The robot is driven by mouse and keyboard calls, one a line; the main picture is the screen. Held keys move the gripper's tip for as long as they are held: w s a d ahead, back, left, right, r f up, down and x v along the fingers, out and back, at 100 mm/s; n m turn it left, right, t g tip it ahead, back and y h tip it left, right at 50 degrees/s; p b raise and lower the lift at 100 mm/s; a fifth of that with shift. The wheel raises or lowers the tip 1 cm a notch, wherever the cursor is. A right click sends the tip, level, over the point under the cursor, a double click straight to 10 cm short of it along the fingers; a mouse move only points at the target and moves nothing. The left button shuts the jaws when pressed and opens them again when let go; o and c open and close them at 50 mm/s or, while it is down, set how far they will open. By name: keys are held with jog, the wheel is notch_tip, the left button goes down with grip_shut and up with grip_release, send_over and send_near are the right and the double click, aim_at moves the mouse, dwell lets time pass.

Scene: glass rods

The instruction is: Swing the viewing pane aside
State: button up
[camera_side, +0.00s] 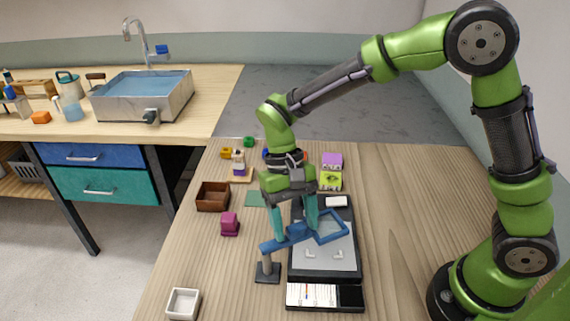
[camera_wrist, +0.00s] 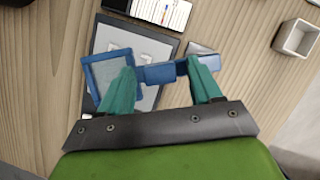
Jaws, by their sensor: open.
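The viewing pane (camera_side: 340,237) is a blue square frame on a blue arm (camera_side: 290,236), which runs to a grey post on a dark base (camera_side: 267,273). The pane hangs over the grey panel of a dark-edged board (camera_side: 325,263). In the wrist view the pane (camera_wrist: 88,75) is left and its arm (camera_wrist: 158,74) crosses the middle. My gripper (camera_side: 294,224) is open, with teal fingers spread along the arm, one towards the pane and one towards the post. In the wrist view my gripper (camera_wrist: 161,68) overlaps pane and arm; I cannot tell whether either finger touches.
A printed card (camera_side: 311,296) lies at the board's front edge. A white tray (camera_side: 183,304) stands front left, a magenta block (camera_side: 229,224) and brown box (camera_side: 212,197) farther back. Coloured blocks (camera_side: 331,174) stand behind the board. The table right of the board is clear.

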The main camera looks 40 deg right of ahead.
grip_shut()
dwell(0.3)
